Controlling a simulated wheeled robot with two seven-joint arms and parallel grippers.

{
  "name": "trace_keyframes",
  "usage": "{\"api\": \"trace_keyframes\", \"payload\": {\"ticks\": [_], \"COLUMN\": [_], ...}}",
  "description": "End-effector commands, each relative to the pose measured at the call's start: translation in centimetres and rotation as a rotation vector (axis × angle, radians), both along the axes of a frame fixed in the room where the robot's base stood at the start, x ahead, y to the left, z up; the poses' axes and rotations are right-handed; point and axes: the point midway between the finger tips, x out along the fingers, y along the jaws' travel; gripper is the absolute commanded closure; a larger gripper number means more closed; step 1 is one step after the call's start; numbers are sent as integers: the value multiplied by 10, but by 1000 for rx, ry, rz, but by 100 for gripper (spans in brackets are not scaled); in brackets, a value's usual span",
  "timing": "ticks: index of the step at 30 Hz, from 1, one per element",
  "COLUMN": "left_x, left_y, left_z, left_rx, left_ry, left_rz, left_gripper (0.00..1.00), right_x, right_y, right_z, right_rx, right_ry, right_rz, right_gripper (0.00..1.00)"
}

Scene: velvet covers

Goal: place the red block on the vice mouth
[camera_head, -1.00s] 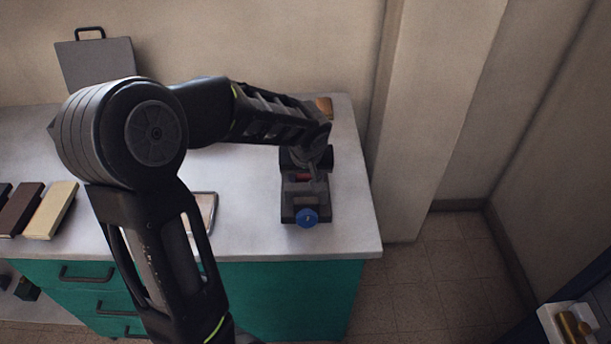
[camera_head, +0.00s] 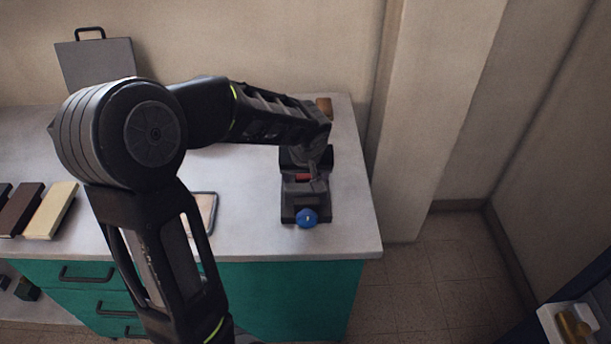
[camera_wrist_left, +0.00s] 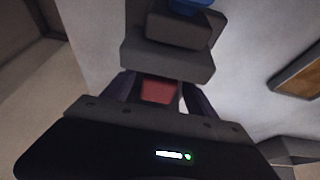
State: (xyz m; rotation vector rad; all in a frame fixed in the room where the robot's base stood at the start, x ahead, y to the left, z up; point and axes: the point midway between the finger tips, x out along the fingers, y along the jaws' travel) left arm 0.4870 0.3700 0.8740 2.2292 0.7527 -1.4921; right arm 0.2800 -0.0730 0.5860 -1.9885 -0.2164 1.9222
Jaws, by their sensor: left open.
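The vice (camera_head: 306,209) stands near the right end of the counter, with a blue knob (camera_head: 307,217) at its front. In the left wrist view, the vice's grey jaw (camera_wrist_left: 166,62) fills the upper middle. The red block (camera_head: 303,178) is at the vice mouth; it also shows in the left wrist view (camera_wrist_left: 158,91), just below the grey jaw. My left gripper (camera_wrist_left: 160,94) is open, with its dark fingers on either side of the red block. The block's underside is hidden, so I cannot tell how it rests. My right gripper is not in view.
On the grey counter (camera_head: 350,220), dark and pale bars (camera_head: 50,211) lie at the left and a shallow tray (camera_head: 208,207) lies left of the vice. A brown piece (camera_head: 325,107) is behind the vice. A wall column (camera_head: 425,120) rises at the right.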

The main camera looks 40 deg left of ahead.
Motion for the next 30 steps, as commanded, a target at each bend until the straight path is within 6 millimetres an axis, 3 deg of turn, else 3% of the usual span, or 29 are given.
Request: {"api": "trace_keyframes", "payload": {"ticks": [18, 30], "left_x": [-33, -36], "left_y": [-25, -28], "left_z": [101, 111], "left_rx": [-1, 0], "left_ry": [-3, 0], "left_rz": [0, 0], "left_gripper": [33, 33], "right_x": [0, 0], "right_y": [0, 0], "right_z": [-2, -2], "right_rx": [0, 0], "right_ry": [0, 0], "right_rz": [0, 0], "right_gripper": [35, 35]}}
